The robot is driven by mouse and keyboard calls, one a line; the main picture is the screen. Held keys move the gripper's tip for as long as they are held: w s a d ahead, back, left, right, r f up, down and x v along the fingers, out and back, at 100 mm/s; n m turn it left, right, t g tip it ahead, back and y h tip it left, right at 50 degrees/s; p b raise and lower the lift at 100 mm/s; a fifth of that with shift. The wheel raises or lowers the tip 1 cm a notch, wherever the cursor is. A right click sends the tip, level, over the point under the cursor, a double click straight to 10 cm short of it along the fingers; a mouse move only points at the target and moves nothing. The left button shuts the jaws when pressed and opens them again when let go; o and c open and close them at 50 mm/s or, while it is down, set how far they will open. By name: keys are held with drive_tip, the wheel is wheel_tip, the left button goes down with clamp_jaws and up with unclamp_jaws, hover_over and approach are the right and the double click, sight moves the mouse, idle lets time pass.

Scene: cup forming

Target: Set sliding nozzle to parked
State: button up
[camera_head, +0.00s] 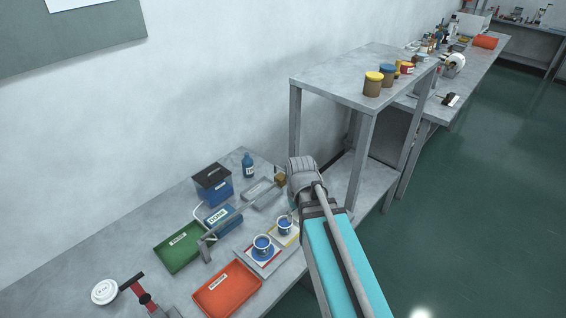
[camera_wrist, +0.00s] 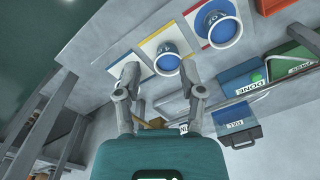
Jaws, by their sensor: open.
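A grey rail (camera_head: 238,210) runs over the bench in the head view, from a bracket at its near left end towards my wrist. A small brass-coloured block (camera_head: 280,179) sits by its far end, close to my wrist; I cannot tell whether it is the sliding nozzle. In the wrist view my gripper (camera_wrist: 160,75) has its two fingers apart with nothing between the tips. A brass-coloured piece (camera_wrist: 155,122) shows behind the fingers, low in that view. Two blue-filled cups (camera_head: 263,246) (camera_head: 284,224) stand on mats below the rail.
A blue DONE plate (camera_head: 217,217), a dark blue box (camera_head: 212,184), a bottle (camera_head: 248,165) and a grey tray (camera_head: 258,193) lie around the rail. Green (camera_head: 178,247) and orange (camera_head: 228,289) trays are nearer. A raised shelf (camera_head: 345,72) with jars stands right of my wrist.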

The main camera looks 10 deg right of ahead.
drive_tip(key=w+d+r+n+p, duration=0.1)
drive_tip(key=w+r+n+p, duration=0.2)
drive_tip(key=w, duration=1)
drive_tip(key=w+d+r+n+g+y+p, duration=0.1)
drive_tip(key=w+r+n+p, duration=0.2)
drive_tip(key=w+r+p, duration=0.5)
drive_tip(key=w+r, duration=0.1)
drive_tip(key=w, duration=0.5)
drive_tip(key=shift+w+d+r+y, duration=0.15)
drive_tip(key=shift+w+r+y, duration=0.1)
drive_tip(key=shift+y, duration=0.05)
drive_tip(key=shift+f, duration=0.2)
drive_tip(key=f+b, duration=0.4)
drive_tip(key=s+a+f+b, duration=0.1)
drive_tip(key=f+b, duration=0.3)
drive_tip(key=a+f+b, duration=0.1)
drive_tip(key=f+b, duration=0.4)
drive_tip(key=shift+s+a, duration=0.1)
drive_tip(key=shift+s, duration=0.2)
clamp_jaws()
